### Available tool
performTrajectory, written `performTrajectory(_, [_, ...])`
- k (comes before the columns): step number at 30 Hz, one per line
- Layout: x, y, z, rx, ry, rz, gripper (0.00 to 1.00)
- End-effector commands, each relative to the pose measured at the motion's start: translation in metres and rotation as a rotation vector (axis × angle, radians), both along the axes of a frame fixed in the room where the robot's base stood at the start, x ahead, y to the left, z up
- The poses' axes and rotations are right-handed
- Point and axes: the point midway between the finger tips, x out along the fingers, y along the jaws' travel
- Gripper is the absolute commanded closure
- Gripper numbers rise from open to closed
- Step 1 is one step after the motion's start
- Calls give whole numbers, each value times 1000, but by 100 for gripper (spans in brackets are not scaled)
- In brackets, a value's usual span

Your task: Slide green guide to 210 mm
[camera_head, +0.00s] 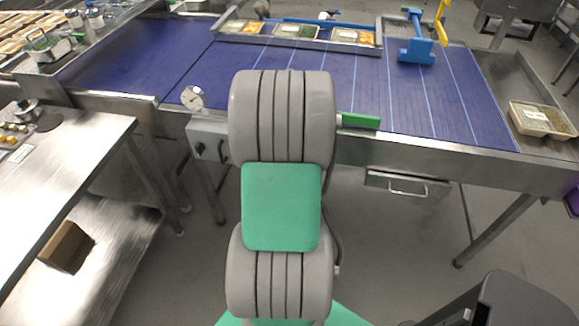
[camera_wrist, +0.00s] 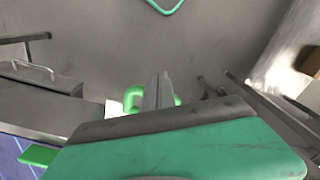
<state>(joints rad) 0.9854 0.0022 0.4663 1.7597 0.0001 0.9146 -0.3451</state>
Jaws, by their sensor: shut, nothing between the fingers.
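A green bar (camera_head: 360,121), likely the green guide, lies along the near edge of the blue belt, just right of my arm. It also shows at the lower left of the wrist view (camera_wrist: 38,155). A green loop-shaped piece (camera_wrist: 133,97) shows beside and behind my fingers; I cannot tell whether it joins the bar or touches the fingers. My gripper (camera_wrist: 158,90) is shut with nothing between its fingers, in front of the conveyor's near side. In the head view my arm hides the gripper and part of the belt edge. No 210 mm mark is readable.
The blue belt (camera_head: 300,85) bears pale cross lines. A round dial (camera_head: 192,97) stands on the near rail. A blue T-shaped tool (camera_head: 417,50) lies at the far right. A drawer (camera_head: 395,184) hangs under the rail. Food trays (camera_head: 541,119) sit at the right.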

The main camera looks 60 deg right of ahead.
Motion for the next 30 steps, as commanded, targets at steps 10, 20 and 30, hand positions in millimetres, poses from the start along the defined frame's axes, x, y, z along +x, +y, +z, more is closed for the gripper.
performTrajectory(10, [2,-5,1,-3,-2,0,100])
performTrajectory(20, [4,-10,1,-3,-2,0,100])
performTrajectory(30, [2,-4,2,-3,-3,0,100])
